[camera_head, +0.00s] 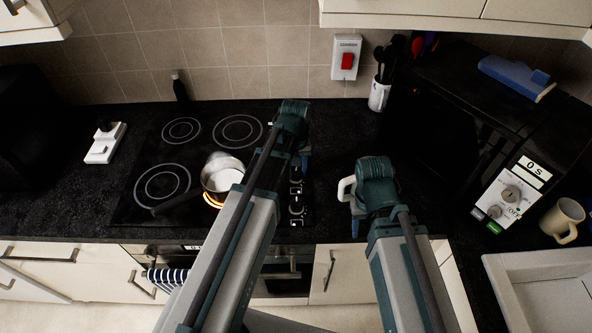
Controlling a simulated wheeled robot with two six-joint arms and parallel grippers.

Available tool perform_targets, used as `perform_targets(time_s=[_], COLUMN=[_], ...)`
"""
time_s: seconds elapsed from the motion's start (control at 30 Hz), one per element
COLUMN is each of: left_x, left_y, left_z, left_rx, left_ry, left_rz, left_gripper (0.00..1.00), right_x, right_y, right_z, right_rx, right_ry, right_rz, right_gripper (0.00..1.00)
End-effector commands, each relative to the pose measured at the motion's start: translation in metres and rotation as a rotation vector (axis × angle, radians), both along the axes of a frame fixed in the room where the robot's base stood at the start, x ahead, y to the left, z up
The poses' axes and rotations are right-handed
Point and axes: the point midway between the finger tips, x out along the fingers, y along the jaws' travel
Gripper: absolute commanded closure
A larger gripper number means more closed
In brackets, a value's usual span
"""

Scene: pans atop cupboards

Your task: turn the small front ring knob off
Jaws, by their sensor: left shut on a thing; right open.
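The hob's knobs (296,208) stand in a column on the right side of the black glass hob (135,205). The small front ring (213,204) glows orange under a metal saucepan (222,176), whose dark handle points front left. My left gripper (304,167) points down at the back part of the knob column. It is shut on what seems to be a knob; my wrist and arm hide the grip, so I cannot tell which one. My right gripper (358,215) is open over the worktop right of the hob, beside a white loop like a mug handle (345,188).
A white wall switch with a red rocker (346,59) is on the tiles. A utensil pot (379,95) stands behind my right gripper, a microwave (507,190) to its right. A beige mug (562,220) and a sink (545,285) are at far right. Cupboards overhang the back.

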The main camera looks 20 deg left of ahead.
Motion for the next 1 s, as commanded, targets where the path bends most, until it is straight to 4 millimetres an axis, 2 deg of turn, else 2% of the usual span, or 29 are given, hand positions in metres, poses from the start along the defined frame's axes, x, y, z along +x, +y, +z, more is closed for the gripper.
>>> perform_targets(time_s=[0.4,0.93,0.97,1.0], left_x=[-0.0005,-0.0005,-0.0005,-0.0005], left_y=[0.0005,0.0005,0.0005,0.0005], left_z=[-0.0001,-0.0001,-0.0001,-0.0001], left_rx=[0.000,0.000,0.000,0.000], left_ry=[0.000,0.000,0.001,0.000], left_rz=[0.158,0.176,0.176,0.176], left_gripper=[1.00,1.00,0.49,0.42], right_x=[0.0000,0.0000,0.0000,0.0000], right_y=[0.0000,0.0000,0.0000,0.0000], right_z=[-0.0001,-0.0001,-0.0001,-0.0001], right_rx=[0.000,0.000,0.000,0.000], right_ry=[0.000,0.000,0.000,0.000], right_rz=[0.000,0.000,0.000,0.000], right_gripper=[0.50,0.50,0.50,0.50])
